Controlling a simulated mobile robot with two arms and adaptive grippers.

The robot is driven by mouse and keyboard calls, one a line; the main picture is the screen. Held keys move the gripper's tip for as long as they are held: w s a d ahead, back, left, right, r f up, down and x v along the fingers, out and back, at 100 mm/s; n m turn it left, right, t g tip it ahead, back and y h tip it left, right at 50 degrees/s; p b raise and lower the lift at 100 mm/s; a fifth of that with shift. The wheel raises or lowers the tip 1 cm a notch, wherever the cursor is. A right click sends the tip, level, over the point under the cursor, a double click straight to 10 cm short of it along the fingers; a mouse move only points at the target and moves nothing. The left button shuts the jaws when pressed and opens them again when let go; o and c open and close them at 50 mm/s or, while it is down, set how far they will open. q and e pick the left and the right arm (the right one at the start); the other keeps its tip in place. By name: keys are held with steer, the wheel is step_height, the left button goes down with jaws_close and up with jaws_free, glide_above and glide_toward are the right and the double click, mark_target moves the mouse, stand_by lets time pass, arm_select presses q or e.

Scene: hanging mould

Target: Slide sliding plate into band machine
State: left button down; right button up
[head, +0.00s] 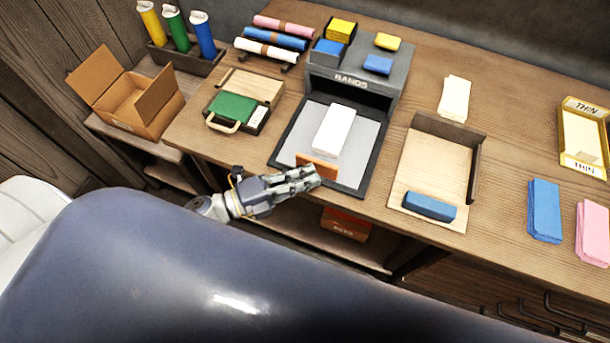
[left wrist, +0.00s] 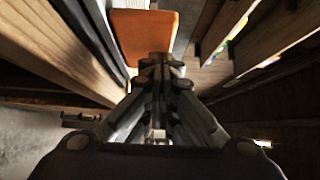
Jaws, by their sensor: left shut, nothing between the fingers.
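The band machine (head: 358,72) is a dark grey box marked BANDS on the table, with a dark opening at its front. The sliding plate (head: 290,150) is a light grey surface in a dark frame in front of that opening. A white block (head: 334,131) lies on it. An orange-brown handle piece (head: 318,167) stands at the plate's front edge. My left gripper (head: 318,178) is shut and empty, right at this handle; contact cannot be told. In the left wrist view the orange handle (left wrist: 143,35) is just beyond the closed fingertips (left wrist: 160,62). My right gripper is not seen.
A wooden tray (head: 430,165) with a blue block (head: 429,206) stands right of the plate. A green case (head: 232,107) lies to the left, near an open cardboard box (head: 130,105). Blue (head: 544,210) and pink stacks lie at the far right.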

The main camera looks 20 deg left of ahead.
mark_target(333, 119)
arm_select(q)
steer(key=w+b, duration=0.1)
steer(key=w, duration=0.5)
steer(key=w+b, duration=0.2)
steer(key=w, duration=0.4)
steer(key=w+b, duration=0.1)
steer(key=w, duration=0.5)
steer(key=shift+w+d, duration=0.3)
steer(key=shift+w+b, duration=0.35)
steer(key=shift+w, duration=0.05)
steer(key=shift+r, duration=0.1)
